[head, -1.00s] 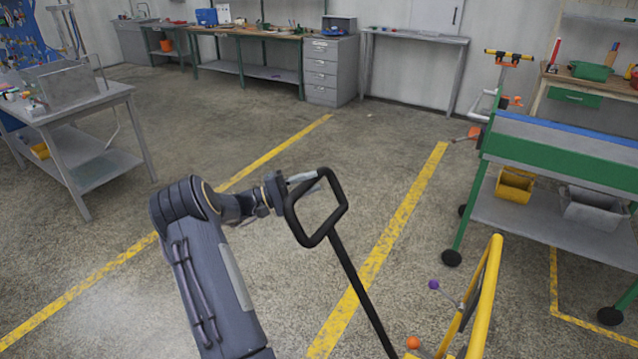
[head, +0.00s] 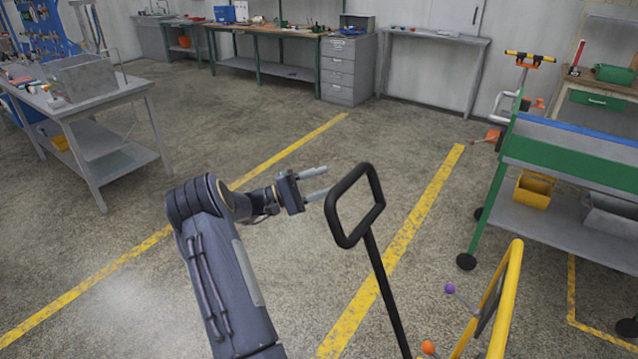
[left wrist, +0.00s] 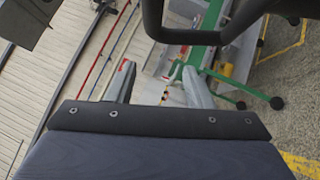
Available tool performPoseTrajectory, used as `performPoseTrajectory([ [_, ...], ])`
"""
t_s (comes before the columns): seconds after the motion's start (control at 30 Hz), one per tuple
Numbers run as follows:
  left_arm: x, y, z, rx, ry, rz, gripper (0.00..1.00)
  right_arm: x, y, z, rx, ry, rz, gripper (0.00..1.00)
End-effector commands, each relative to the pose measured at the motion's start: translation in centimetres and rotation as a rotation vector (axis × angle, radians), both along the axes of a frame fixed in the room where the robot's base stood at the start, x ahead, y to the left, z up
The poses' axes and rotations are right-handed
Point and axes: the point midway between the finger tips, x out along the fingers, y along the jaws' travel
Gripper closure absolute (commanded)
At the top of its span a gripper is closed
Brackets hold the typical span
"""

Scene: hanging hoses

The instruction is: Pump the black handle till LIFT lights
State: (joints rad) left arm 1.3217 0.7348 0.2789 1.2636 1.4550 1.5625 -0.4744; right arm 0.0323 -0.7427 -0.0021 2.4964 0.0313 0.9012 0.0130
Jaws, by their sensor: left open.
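The black handle (head: 343,238) is a closed loop on a slim black shaft, leaning up and left from the bottom of the head view. My left gripper (head: 318,183) is just left of the loop. Its two fingers are apart and point towards the loop, with a small gap and nothing between them. In the left wrist view the open fingers of the left gripper (left wrist: 160,86) show below the dark curved bar of the handle (left wrist: 205,36). The shaft's lower end is cut off. No LIFT light shows. My right gripper is out of view.
A yellow tubular frame (head: 505,300) with orange and purple balls stands right of the shaft. A green-legged cart (head: 575,160) is further right. A grey table (head: 150,85) stands at left, benches at the back. The floor left of the handle is clear.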

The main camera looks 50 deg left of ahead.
Motion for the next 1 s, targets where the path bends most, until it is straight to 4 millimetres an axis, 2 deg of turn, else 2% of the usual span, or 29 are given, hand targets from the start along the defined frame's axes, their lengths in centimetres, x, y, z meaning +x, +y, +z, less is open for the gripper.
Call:
performPoseTrajectory([
  [0.17, -0.7, 0.4, -0.3, 0.000, 0.001, 0.001, 0.53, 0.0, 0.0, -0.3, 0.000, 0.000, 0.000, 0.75],
  [0.4, -4.3, 2.1, -1.4, 0.000, 0.001, 0.004, 0.53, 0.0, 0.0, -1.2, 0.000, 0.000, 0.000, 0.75],
  [0.6, -6.4, 3.1, -1.8, 0.000, 0.001, 0.002, 0.53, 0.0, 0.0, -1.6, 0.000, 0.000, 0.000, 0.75],
  [1.0, -6.9, 3.3, -1.8, 0.000, 0.000, 0.000, 0.53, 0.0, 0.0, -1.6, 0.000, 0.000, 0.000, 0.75],
])
